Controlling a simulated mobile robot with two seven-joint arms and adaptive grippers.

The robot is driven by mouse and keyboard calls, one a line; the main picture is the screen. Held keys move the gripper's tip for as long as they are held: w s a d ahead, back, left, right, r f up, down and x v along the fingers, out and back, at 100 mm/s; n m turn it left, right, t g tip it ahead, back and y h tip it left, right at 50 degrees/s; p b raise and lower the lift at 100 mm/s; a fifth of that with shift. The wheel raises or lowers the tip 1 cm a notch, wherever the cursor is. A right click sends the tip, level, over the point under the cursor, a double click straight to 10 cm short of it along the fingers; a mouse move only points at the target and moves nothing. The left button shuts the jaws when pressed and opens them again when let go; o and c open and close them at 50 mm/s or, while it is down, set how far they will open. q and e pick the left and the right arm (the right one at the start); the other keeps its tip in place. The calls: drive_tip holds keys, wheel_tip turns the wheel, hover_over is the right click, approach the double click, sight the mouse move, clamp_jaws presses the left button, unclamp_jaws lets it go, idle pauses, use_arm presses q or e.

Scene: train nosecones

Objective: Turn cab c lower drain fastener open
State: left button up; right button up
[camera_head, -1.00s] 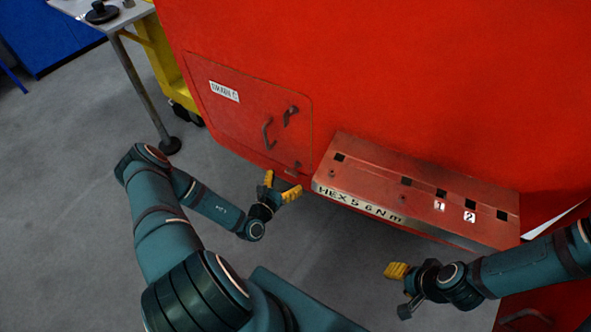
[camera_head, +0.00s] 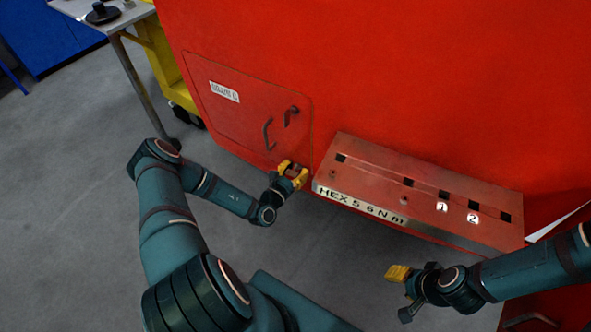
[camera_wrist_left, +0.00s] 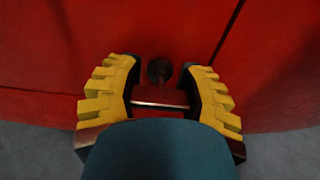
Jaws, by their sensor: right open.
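The lower drain fastener is a dark round knob (camera_wrist_left: 159,70) on the red cab wall, near the bottom corner of the drain panel (camera_head: 225,110). My left gripper (camera_head: 293,172) is at that corner, and its yellow fingers hide most of the fastener in the head view. In the left wrist view my left gripper (camera_wrist_left: 159,78) is open, with one finger on each side of the knob. A gap shows between the knob and both fingers. My right gripper (camera_head: 399,284) is open and empty, low at the right, away from the cab wall.
Dark handles (camera_head: 268,133) sit on the drain panel above my left gripper. A red ledge (camera_head: 375,165) marked HEX 5 6 N m, with several square slots, juts out just right of it. A table (camera_head: 128,18) and a yellow cart (camera_head: 165,60) stand at upper left.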

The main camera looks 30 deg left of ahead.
use_arm(q)
drive_tip(key=shift+n, duration=0.3)
drive_tip(key=n+p, duration=0.2)
drive_tip(key=shift+s+n, duration=0.1)
drive_tip(key=shift+n, duration=0.3)
drive_tip(key=n+p, duration=0.1)
drive_tip(key=n, duration=0.3)
drive_tip(key=shift+f, duration=0.1)
drive_tip(key=n, duration=0.5)
drive_tip(key=shift+d+p, duration=0.1)
drive_tip(key=shift+p, duration=0.25)
drive_tip(key=n, duration=0.5)
drive_tip(key=shift+d+n, duration=0.1)
drive_tip(key=shift+n, duration=0.3)
drive_tip(key=o, duration=1.3)
drive_tip(key=shift+o, duration=0.2)
drive_tip(key=s, duration=1.2)
